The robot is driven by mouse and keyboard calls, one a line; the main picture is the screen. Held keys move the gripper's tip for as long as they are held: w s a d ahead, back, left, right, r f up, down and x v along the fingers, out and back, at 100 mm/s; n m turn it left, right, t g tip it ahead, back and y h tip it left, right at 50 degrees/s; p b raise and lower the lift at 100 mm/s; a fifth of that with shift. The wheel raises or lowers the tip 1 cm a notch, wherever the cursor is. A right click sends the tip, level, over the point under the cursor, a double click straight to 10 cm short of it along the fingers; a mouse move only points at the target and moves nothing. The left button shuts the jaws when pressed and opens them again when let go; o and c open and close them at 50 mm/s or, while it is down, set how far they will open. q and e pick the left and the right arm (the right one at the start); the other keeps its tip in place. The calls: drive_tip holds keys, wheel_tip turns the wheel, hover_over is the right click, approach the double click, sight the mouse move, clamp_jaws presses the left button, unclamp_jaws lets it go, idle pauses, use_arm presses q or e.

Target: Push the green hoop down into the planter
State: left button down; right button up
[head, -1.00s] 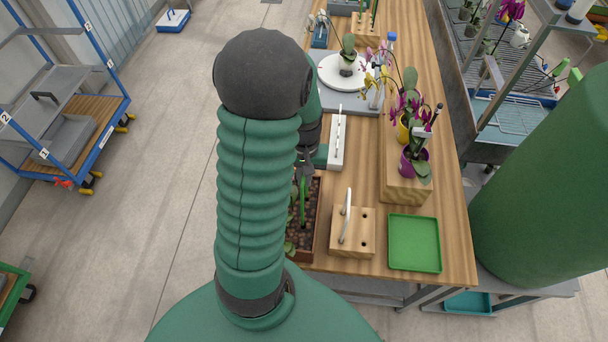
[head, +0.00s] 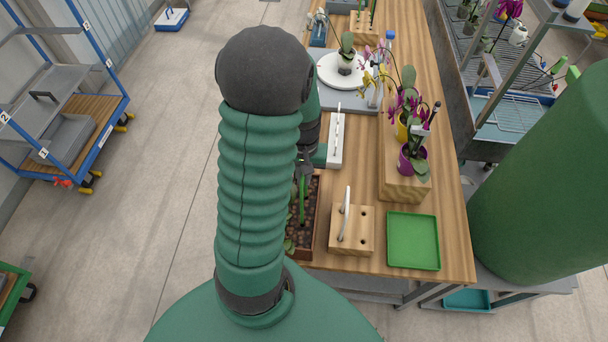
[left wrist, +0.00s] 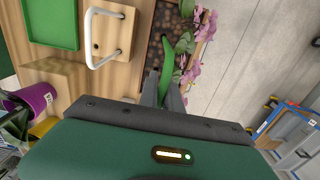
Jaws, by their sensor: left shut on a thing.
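The green hoop (head: 302,207) stands over the bark in the brown planter (head: 309,235), partly hidden behind my left arm in the head view. My left gripper (head: 303,172) is shut on the top of the hoop. In the left wrist view the green hoop (left wrist: 169,62) runs from between the fingers (left wrist: 168,88) toward the bark of the planter (left wrist: 157,45). Whether its ends are in the bark is hidden. Pink orchid flowers (left wrist: 205,35) hang along the planter's side in that view. My right gripper is not in view.
A wooden block with a white hoop (head: 346,215) stands right of the planter, with a green tray (head: 413,241) beyond it. A white holder with a handle (head: 335,140) stands behind. Potted orchids (head: 412,158) stand on a wooden riser (head: 398,182).

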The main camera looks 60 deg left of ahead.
use_arm(q)
drive_tip(key=shift+d+r, duration=0.1)
drive_tip(key=shift+d, duration=0.05)
wheel_tip(320, 180, down, 7)
drive_tip(key=b, duration=0.5)
drive_tip(key=shift+f, duration=0.2)
idle(2.9)
drive_tip(key=c, duration=1.5)
unclamp_jaws()
drive_tip(key=shift+r, duration=0.1)
drive_tip(key=shift+o, duration=0.2)
wheel_tip(320, 180, up, 17)
drive_tip(key=shift+f+b, duration=0.1)
drive_tip(key=shift+b, duration=0.35)
